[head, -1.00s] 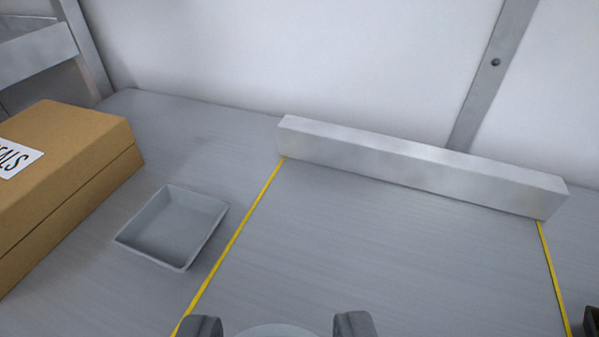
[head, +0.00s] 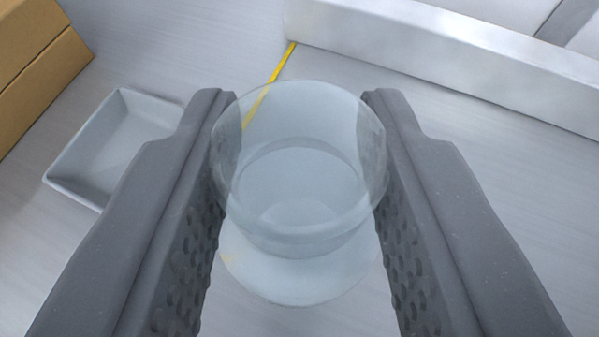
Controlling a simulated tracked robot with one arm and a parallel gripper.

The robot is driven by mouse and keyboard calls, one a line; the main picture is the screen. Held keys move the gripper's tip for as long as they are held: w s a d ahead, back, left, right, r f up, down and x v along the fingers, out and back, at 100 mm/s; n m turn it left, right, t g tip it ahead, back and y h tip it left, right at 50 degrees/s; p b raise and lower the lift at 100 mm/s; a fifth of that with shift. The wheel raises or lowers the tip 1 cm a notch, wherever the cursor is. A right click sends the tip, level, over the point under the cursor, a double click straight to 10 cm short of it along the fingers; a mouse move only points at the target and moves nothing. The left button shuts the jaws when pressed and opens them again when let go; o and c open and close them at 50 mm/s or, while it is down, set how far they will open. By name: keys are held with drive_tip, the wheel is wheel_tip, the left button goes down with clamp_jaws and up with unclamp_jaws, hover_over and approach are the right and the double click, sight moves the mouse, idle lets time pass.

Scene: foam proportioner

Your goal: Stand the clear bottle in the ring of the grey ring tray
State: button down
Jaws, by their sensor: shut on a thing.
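The clear bottle (head: 300,205) is see-through and sits between the two dark grey fingers of my gripper (head: 298,150). My gripper is shut on it, one textured finger pad against each side. I look down on the bottle from above and behind, so its lower end is hard to make out. I cannot tell whether its bottom touches the surface. No grey ring tray with a ring can be made out in this view.
A shallow square grey tray (head: 95,160) lies to the left of my gripper. A cardboard box (head: 35,65) stands at the upper left. A pale metal bar (head: 440,50) runs along the back right. A yellow line (head: 284,62) marks the grey surface, which is bare at right.

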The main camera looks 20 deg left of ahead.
drive_tip(key=shift+f, duration=0.35)
drive_tip(key=shift+r, duration=0.1)
drive_tip(key=c, duration=1)
unclamp_jaws()
drive_tip(key=shift+c, duration=0.2)
drive_tip(key=v, duration=1.2)
drive_tip(key=shift+p, duration=0.4)
